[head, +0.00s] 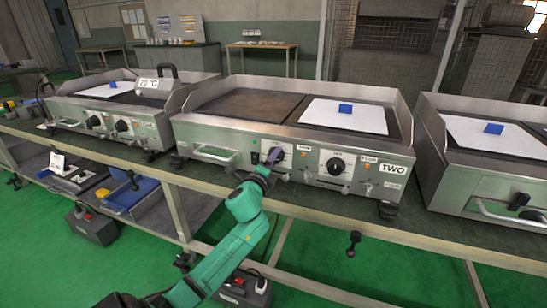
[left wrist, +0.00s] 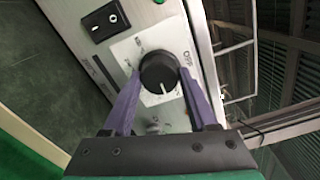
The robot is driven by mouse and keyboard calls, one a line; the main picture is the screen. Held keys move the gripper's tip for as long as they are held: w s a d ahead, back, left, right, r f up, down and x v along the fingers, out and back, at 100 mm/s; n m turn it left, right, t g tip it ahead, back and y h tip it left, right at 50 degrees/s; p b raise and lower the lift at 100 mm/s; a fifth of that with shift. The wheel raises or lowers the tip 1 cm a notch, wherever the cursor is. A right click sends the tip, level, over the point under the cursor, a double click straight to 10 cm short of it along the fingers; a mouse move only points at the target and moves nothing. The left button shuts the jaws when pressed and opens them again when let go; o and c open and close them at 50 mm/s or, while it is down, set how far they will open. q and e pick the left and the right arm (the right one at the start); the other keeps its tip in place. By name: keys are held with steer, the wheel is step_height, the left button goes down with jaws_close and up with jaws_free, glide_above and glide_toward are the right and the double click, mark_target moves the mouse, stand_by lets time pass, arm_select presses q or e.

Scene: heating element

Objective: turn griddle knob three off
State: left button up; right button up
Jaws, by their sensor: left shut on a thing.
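The middle griddle (head: 215,130) is marked TWO and has two dials on its front panel. My left gripper (head: 274,156) is at the left dial. In the left wrist view, a black knob (left wrist: 158,70) sits between the two purple fingers of my left gripper (left wrist: 160,85), which is shut on it. The knob's white pointer mark faces toward the gripper's palm, and OFF is printed on the right of the dial plate. The other black knob (head: 335,166) on the right dial is free. My right gripper is not in view.
A black rocker switch (left wrist: 105,22) is beside the held knob. A metal handle (head: 214,153) projects from the panel to the left. Other griddles stand at left (head: 66,108) and right (head: 455,178). White sheets with blue blocks lie on the plates.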

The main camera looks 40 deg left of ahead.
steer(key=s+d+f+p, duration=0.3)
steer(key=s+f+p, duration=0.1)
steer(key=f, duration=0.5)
arm_select(q)
steer(key=shift+a+r+n+p, duration=0.1)
steer(key=shift+n+p, duration=1.55)
steer(key=shift+n, duration=3)
steer(key=shift+r+n+p, duration=0.1)
steer(key=shift+n+p, duration=1.5)
steer(key=shift+n, duration=3.05)
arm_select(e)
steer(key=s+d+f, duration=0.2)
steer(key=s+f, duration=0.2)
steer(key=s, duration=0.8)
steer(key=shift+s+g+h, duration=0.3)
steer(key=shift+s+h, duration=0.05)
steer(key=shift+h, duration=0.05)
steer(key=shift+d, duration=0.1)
arm_select(q)
steer(key=o, duration=1.4)
steer(key=shift+f, duration=0.1)
steer(key=shift+c, duration=0.2)
steer(key=shift+s, duration=0.1)
